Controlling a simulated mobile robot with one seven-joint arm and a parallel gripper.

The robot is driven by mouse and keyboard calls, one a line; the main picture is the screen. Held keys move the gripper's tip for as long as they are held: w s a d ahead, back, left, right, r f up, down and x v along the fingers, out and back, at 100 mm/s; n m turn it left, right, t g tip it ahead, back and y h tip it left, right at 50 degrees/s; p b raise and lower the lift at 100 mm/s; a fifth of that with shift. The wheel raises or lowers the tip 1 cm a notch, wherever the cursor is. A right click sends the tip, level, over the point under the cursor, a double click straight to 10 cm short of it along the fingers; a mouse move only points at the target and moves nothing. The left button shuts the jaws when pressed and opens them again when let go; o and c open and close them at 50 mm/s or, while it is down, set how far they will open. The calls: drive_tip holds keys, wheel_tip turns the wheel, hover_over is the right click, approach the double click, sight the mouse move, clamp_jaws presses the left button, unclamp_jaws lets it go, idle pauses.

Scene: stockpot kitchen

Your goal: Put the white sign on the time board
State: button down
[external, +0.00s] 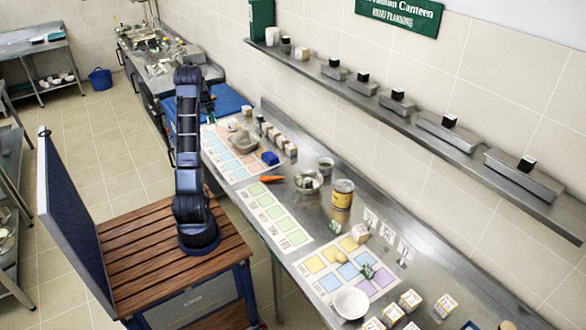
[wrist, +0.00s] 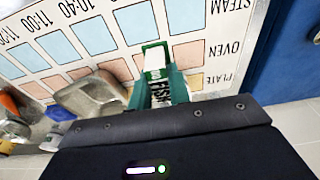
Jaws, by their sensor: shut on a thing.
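My gripper (wrist: 163,88) is shut on a small white sign (wrist: 160,92) with dark lettering and a green top, held between teal fingers over the time board (wrist: 97,36). The board is white with blue and peach cells, times along one side and rows marked STEAM, OVEN and PLATE. In the external view the board (external: 228,152) lies on the steel counter, and my gripper (external: 211,103) is above its far end. The held sign is too small to make out there. I cannot tell its gap to the board.
A grey tray (wrist: 90,97) stands on the board, left of my gripper in the wrist view. A blue mat or tray (external: 232,101) lies beyond the board. Several small boxes (external: 280,140) line its wall side. A blue block (external: 270,158) and carrot (external: 272,179) lie nearer.

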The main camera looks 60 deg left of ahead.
wheel_tip(320, 180, down, 11)
drive_tip(key=shift+f, duration=0.15)
idle(0.4)
drive_tip(key=shift+f, duration=0.15)
drive_tip(key=c, duration=1.3)
unclamp_jaws()
drive_tip(key=r, duration=0.4)
drive_tip(key=s+r, duration=0.1)
drive_tip(key=r, duration=0.7)
drive_tip(key=shift+s+r, duration=0.1)
drive_tip(key=shift+s, duration=0.3)
